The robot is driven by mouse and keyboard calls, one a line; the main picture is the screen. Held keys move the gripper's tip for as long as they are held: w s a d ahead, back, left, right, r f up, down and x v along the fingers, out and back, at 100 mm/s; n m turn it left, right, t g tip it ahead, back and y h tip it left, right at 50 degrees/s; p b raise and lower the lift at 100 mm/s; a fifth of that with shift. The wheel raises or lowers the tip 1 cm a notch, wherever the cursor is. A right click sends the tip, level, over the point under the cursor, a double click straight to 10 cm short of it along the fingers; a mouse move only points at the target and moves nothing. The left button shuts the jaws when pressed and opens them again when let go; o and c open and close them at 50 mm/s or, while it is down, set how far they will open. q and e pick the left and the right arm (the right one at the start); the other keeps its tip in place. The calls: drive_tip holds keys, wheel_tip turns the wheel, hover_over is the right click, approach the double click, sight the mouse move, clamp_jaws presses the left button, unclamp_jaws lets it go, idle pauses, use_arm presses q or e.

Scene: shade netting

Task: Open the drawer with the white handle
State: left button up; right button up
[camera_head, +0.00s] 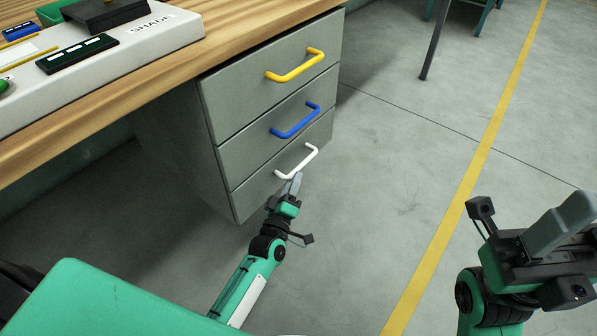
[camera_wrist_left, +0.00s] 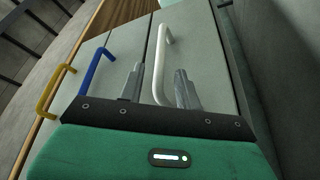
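The white handle (camera_head: 297,163) is on the lowest drawer (camera_head: 262,181) of a grey cabinet under the desk. All the drawers look shut. My left gripper (camera_head: 293,184) is at the near end of the white handle. In the left wrist view, the fingers of my left gripper (camera_wrist_left: 160,90) are apart, with the white handle (camera_wrist_left: 161,65) between them. I see a gap on both sides of the bar, so it is not gripped. My right gripper (camera_head: 556,232) is at the lower right, away from the cabinet; its finger opening is unclear.
Above are a blue handle (camera_head: 296,122) and a yellow handle (camera_head: 296,66) on the other drawers. The wooden desk top (camera_head: 215,48) holds a white panel (camera_head: 110,65) at the left. The floor (camera_head: 400,150) right of the cabinet is clear, with a yellow line (camera_head: 470,175).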

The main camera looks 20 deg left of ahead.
sight(298, 167)
use_arm(q)
drive_tip(key=shift+b+x, duration=0.6)
drive_tip(key=shift+x, duration=1.9)
clamp_jaws()
